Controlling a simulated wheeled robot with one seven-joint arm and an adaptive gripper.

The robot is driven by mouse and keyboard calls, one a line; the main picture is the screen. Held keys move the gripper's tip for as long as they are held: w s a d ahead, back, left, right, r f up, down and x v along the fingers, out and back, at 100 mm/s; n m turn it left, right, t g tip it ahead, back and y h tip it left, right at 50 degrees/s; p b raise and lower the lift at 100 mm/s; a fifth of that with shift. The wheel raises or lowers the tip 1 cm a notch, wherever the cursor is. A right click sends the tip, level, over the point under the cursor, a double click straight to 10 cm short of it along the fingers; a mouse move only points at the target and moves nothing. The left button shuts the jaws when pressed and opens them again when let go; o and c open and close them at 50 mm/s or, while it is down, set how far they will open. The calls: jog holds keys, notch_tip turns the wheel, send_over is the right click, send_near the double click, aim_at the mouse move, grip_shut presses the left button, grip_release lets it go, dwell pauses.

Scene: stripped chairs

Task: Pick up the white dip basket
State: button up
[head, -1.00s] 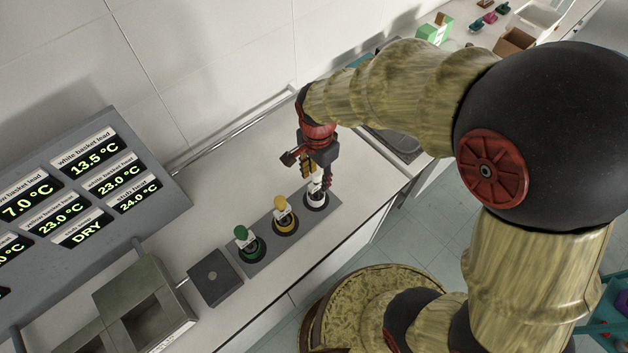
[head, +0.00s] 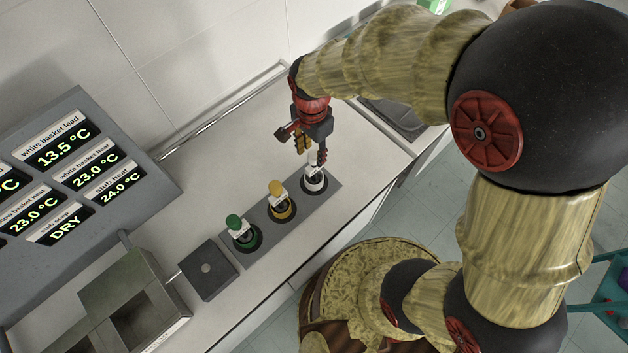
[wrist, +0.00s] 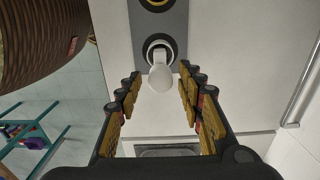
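The white dip basket (head: 314,183) stands upright at the right end of a grey strip holder (head: 259,238), in a dark-rimmed socket. Its white rounded top also shows in the wrist view (wrist: 161,78). My gripper (head: 313,153) is open and points down at it, with the two fingers on either side of its upper part. In the wrist view my gripper (wrist: 160,74) has its fingertips apart, with the white top between or just beyond them. Contact cannot be made out. Part of the basket is hidden by the fingers in the head view.
A yellow basket (head: 276,188) and a green basket (head: 234,222) stand in the same strip. A dark square block (head: 208,270) and a metal basin unit (head: 135,300) lie to the left. A readout panel (head: 70,165) stands at the wall. The counter behind the strip is clear.

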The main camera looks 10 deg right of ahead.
aim_at(314, 171)
notch_tip(314, 171, down, 5)
jog(key=b, duration=0.3)
jog(key=shift+r+b, duration=0.1)
jog(key=shift+b, duration=0.3)
jog(key=shift+w+d+f+b, duration=0.1)
jog(key=shift+d+f+b, duration=0.1)
jog(key=shift+f, duration=1.7)
jog(key=shift+w+d+f+b, duration=0.1)
jog(key=shift+f+b, duration=0.05)
jog(key=shift+f, duration=1.75)
jog(key=shift+c, duration=0.2)
grip_shut()
